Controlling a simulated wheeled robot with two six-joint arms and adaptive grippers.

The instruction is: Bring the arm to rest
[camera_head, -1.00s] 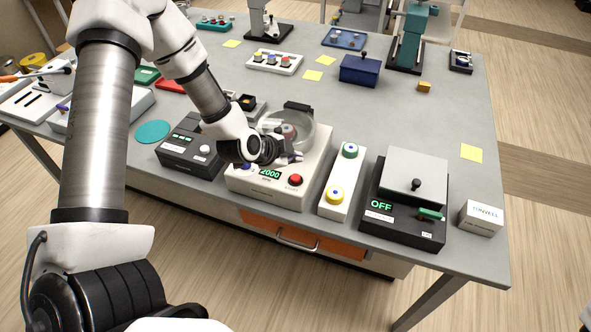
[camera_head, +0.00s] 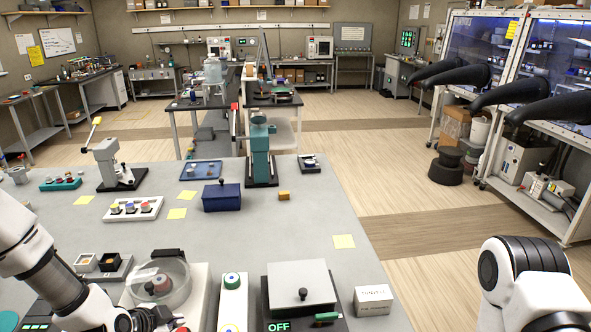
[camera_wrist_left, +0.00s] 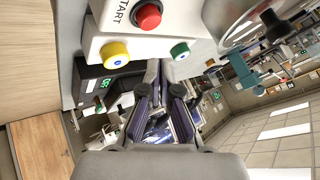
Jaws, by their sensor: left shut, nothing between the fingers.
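My left gripper (camera_head: 165,320) is at the bottom edge of the head view, by the front of the centrifuge (camera_head: 197,295) with its clear round lid (camera_head: 172,278). It is shut and empty. In the left wrist view its fingers (camera_wrist_left: 161,75) are together, with the red START button (camera_wrist_left: 148,15) in front of the camera. The gripper is close to the centrifuge; whether it touches is unclear. My right arm shows at the lower right of the head view, but its gripper is out of view.
A white box with a blue-green button (camera_head: 232,281) stands right of the centrifuge. Beyond it are a lidded device reading OFF (camera_head: 300,286) and a small white box (camera_head: 373,299). A blue box (camera_head: 222,197) stands farther back.

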